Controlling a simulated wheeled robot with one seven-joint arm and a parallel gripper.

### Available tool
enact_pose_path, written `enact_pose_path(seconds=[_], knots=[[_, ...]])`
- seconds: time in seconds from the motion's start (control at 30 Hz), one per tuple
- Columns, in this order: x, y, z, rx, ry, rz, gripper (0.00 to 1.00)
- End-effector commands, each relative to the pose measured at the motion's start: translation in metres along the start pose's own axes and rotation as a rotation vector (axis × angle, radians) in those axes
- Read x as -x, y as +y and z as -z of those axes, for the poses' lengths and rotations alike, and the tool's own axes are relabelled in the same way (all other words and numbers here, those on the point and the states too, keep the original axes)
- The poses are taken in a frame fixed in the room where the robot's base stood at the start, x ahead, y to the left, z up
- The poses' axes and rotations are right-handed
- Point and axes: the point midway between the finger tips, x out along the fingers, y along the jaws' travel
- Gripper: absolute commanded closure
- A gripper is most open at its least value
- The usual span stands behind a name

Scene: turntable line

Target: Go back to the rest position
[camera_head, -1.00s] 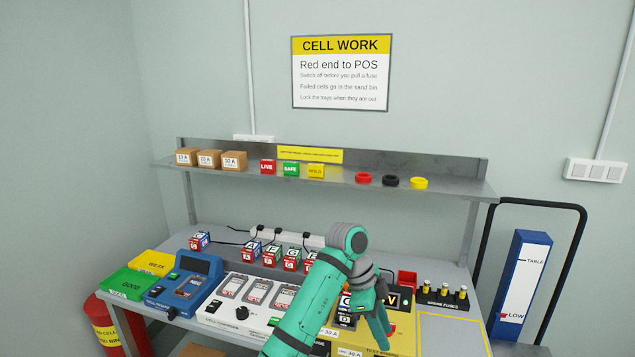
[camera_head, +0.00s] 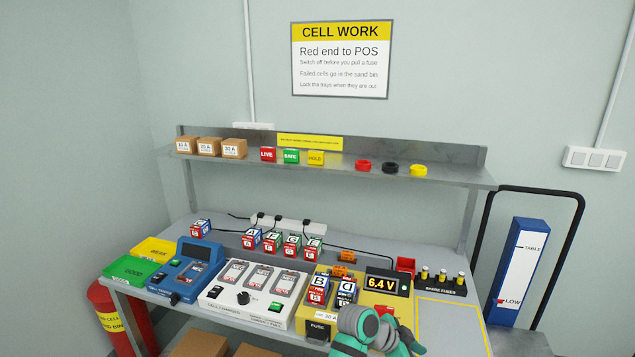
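My arm (camera_head: 362,330) is at the bottom edge of the head view, folded low in front of the yellow test board. My gripper (camera_head: 408,345) shows only in part at the bottom, right of the arm's rounded joint. Its fingertips are out of sight or cut off by the frame, so I cannot see whether it is open or holds anything. The yellow test board (camera_head: 357,299) carries blocks marked B (camera_head: 318,288) and D (camera_head: 344,292). Its display (camera_head: 382,284) reads 6.4 V.
Left of the board stand a white charger (camera_head: 215,295), a blue tester (camera_head: 190,270) and green (camera_head: 128,270) and yellow (camera_head: 155,249) trays. Several cells stand behind. Spare fuses (camera_head: 442,281) and a yellow-outlined bare area (camera_head: 450,318) lie right. A shelf (camera_head: 450,172) spans above.

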Motion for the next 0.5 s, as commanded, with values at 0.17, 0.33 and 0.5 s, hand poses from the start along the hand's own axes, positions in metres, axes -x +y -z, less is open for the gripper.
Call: enact_pose_path(seconds=[0.17,0.33,0.5], knots=[[-0.036,0.022,-0.015,0.148,0.115,0.096,0.68],[-0.057,0.041,-0.033,0.289,0.206,0.197,0.68],[-0.069,0.065,-0.057,0.427,0.280,0.300,0.68]])
